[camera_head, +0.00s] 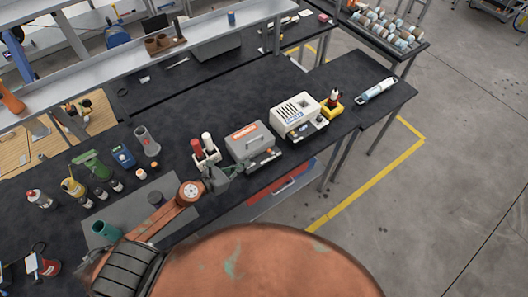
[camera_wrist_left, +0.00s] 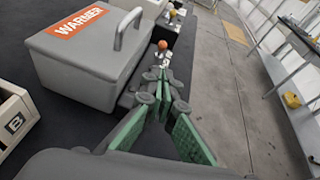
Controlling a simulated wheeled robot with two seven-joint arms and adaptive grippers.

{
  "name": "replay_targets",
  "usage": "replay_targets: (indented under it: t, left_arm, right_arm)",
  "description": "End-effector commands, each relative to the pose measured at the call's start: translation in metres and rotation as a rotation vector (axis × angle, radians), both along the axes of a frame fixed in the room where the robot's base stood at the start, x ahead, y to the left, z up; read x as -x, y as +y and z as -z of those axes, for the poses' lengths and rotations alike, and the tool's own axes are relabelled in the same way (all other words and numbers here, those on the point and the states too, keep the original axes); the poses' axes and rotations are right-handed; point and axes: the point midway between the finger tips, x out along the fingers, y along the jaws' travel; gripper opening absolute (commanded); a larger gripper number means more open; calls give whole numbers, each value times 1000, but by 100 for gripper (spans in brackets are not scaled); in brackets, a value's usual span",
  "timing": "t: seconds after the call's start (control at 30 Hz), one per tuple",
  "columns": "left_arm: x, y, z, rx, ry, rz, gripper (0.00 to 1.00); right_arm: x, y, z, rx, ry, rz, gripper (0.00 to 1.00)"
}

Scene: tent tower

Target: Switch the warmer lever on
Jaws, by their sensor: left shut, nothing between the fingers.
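The warmer is a grey box with a handle on its lid and an orange label (camera_head: 250,142); in the left wrist view the label on the warmer (camera_wrist_left: 88,52) reads WARMER. In the left wrist view a small orange knob (camera_wrist_left: 163,45) shows just beyond my fingertips, at the warmer's front side; it looks like the lever's end, but its setting cannot be told. My left gripper (camera_head: 228,173) is at the warmer's front left corner. Its green-padded fingers (camera_wrist_left: 164,76) are shut and empty, pointing along the front side toward the knob. Whether they touch it is unclear. My right gripper is out of view.
A white machine (camera_head: 298,112) stands right of the warmer, with a yellow-based item (camera_head: 332,104) beyond it. A holder with red and white bottles (camera_head: 204,150) is close on the left. The table's front edge runs just below; open floor lies beyond.

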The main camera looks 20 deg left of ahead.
Motion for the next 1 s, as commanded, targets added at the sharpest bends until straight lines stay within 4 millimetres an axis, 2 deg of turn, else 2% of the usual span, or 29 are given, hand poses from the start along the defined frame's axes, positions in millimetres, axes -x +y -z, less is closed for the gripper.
replay_targets:
  t: [0.2,0.3,0.47,0.7,1.0]
  left_arm:
    - [1,1,1,-6,0,2,0]
    - [1,1,1,-3,0,1,0]
    - [-10,-5,3,-1,-2,1,0]
    - [-44,-28,16,1,-1,3,0]
    - [-76,-47,31,1,0,3,0]
  right_arm:
    - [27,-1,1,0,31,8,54]
    - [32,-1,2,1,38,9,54]
    - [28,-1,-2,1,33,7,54]
    - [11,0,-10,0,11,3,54]
    - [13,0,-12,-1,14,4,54]
